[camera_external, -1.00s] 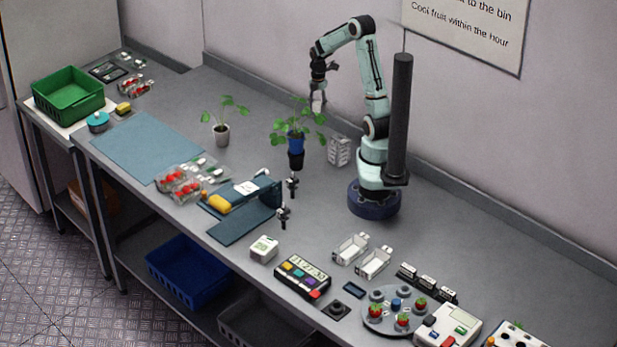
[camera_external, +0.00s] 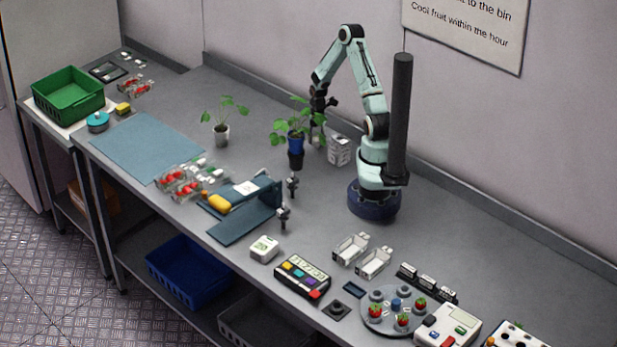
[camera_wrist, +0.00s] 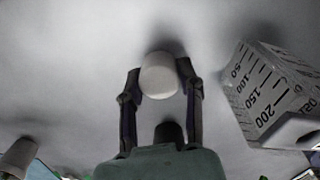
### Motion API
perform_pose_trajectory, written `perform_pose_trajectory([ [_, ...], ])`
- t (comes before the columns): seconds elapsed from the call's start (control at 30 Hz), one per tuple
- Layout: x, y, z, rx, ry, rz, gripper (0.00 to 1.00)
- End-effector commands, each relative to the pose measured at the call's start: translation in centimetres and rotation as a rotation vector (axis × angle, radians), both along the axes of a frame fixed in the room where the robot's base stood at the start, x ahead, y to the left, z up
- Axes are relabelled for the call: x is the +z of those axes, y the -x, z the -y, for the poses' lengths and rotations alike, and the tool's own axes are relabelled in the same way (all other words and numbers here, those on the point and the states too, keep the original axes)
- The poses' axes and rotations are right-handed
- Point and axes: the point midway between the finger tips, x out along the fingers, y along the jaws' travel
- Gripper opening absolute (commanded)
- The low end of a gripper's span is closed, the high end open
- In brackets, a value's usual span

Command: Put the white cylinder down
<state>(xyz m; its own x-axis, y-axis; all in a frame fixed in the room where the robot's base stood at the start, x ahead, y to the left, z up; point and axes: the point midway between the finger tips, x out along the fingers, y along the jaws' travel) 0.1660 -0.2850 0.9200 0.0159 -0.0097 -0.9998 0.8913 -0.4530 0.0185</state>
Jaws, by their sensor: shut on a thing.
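The white cylinder (camera_wrist: 158,76) is between the two fingers of my gripper (camera_wrist: 160,88) in the wrist view, seen from its rounded-looking end. My gripper is shut on it. A soft shadow lies on the grey surface close to the cylinder; I cannot tell whether the cylinder touches the surface. In the external view my gripper (camera_external: 317,128) is low, behind and just right of the leafy plant in the blue pot (camera_external: 296,142). Leaves cover part of it, and the cylinder is hardly visible there.
A white graduated block (camera_wrist: 268,92) stands close on the right of my gripper; it also shows in the external view (camera_external: 339,151). A small potted plant (camera_external: 221,134) stands to the left. Bare grey worktop (camera_external: 258,95) lies behind the plants.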

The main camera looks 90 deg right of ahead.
Motion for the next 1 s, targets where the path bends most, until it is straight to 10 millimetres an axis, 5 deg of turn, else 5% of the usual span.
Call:
perform_pose_trajectory([
  [0.23,-0.3,0.0,0.0,0.000,-0.001,0.000,0.00],
  [0.27,-0.3,0.0,0.0,0.000,-0.001,0.000,0.45],
  [0.33,-0.2,0.0,0.0,0.000,-0.001,0.000,0.62],
  [0.73,0.6,0.0,0.0,0.000,0.001,0.000,0.62],
  [1.0,6.4,0.1,0.0,0.001,0.006,0.001,0.62],
])
